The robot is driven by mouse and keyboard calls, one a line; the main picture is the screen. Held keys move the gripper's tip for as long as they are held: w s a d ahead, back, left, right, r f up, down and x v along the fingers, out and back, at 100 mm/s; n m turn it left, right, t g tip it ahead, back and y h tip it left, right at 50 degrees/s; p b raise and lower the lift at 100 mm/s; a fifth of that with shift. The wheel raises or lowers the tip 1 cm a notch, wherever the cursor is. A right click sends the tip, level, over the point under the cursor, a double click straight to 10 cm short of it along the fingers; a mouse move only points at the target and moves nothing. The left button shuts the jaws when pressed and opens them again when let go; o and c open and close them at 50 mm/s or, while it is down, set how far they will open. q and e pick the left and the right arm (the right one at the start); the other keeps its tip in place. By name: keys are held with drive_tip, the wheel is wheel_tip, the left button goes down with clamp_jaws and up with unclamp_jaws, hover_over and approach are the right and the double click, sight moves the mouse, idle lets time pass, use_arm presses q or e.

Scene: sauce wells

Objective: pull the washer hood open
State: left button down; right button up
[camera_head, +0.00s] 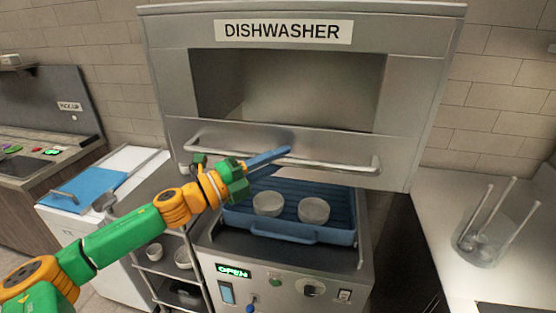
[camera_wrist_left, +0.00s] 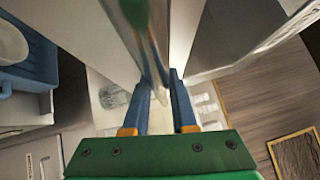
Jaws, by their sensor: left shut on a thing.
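The dishwasher's steel hood (camera_head: 408,95) stands raised, with an open gap between its lower edge and the blue rack (camera_head: 290,236). A long bar handle (camera_head: 345,166) runs across the hood's lower front. My left gripper (camera_head: 287,151) reaches in from the left, its blue fingers at the middle of the bar and shut on it. In the left wrist view, the gripper (camera_wrist_left: 160,76) shows its two blue fingers with a narrow space between them; the hold on the bar is hard to make out there. My right gripper is in neither view.
Two white bowls (camera_head: 267,204) (camera_head: 314,210) sit in the rack. The panel below shows a lit green "OPEN" display (camera_head: 233,271). A clear container (camera_head: 484,243) with upright sticks stands on the right counter. A shelf cart with bowls (camera_head: 154,252) stands at the left.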

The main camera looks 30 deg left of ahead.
use_arm(q)
drive_tip(key=c, duration=0.7)
unclamp_jaws()
drive_tip(key=shift+c, duration=0.2)
drive_tip(key=shift+s+a+f+b, duration=0.5)
drive_tip(key=shift+b, duration=0.4)
drive_tip(key=v, duration=0.3)
drive_tip(key=p+v, duration=0.1)
drive_tip(key=v, duration=0.1)
drive_tip(key=shift+s+r, duration=0.35)
drive_tip(key=shift+s, duration=0.1)
